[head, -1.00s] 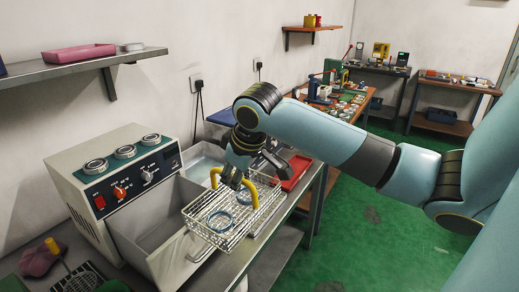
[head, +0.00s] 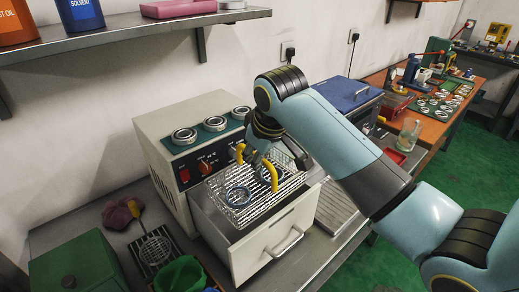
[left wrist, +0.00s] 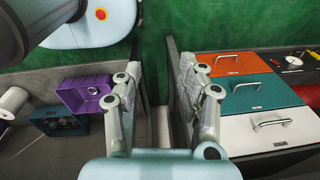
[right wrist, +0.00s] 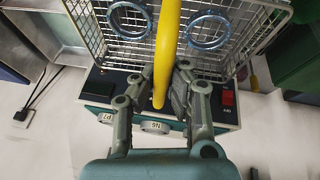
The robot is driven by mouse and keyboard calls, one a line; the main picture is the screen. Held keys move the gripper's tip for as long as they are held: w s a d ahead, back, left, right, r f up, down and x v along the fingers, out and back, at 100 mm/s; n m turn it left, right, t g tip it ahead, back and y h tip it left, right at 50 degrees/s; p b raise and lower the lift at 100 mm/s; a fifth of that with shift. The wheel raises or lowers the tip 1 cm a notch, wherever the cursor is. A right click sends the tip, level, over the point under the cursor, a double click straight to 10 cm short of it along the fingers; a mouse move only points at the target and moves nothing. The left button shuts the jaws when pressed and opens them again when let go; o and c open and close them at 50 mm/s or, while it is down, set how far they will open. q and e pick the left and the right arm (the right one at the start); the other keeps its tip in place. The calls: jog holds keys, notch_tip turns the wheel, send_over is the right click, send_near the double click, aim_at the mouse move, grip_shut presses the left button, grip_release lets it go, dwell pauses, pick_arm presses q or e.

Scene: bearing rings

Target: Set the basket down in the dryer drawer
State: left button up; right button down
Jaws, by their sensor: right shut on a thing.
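The wire basket (head: 262,202) with its yellow handle (head: 273,178) holds two blue-rimmed rings (head: 238,196). It sits level over the open dryer drawer (head: 275,240), and I cannot tell whether its underside touches the drawer floor. The dryer (head: 180,140) stands behind. My right gripper (right wrist: 165,78) is shut on the yellow handle, which also shows in the right wrist view (right wrist: 170,35). In the head view my right gripper (head: 262,152) partly hides the basket's far side. My left gripper (left wrist: 165,90) is open and empty, away from the basket, seen only in the left wrist view.
A green box (head: 80,262), a green bowl (head: 180,274) and a black grate (head: 155,250) are left of the drawer. A ribbed metal drainboard (head: 340,212) is to its right. Lidded bins (left wrist: 245,95) show in the left wrist view.

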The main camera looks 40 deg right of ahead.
jog(key=b, duration=0.2)
send_over(260, 195)
jog(key=w, duration=0.2)
jog(key=f, duration=0.5)
jog(key=shift+s+d+f, duration=0.1)
jog(key=shift+s+d, duration=0.15)
notch_tip(260, 195, down, 8)
jog(key=b, duration=0.4)
jog(key=shift+f, duration=0.25)
pick_arm(q)
notch_tip(260, 195, down, 7)
jog(key=w+b, duration=0.1)
jog(key=shift+w, duration=0.4)
pick_arm(e)
jog(key=shift+f, duration=1)
pick_arm(q)
jog(key=shift+r, duration=0.1)
pick_arm(e)
jog(key=shift+a, duration=0.1)
pick_arm(q)
jog(key=shift+r, duration=0.15)
pick_arm(e)
jog(key=shift+a+f, duration=0.2)
jog(key=c, duration=1.4)
grip_release()
jog(key=shift+s+f, duration=0.1)
jog(key=shift+s, duration=0.05)
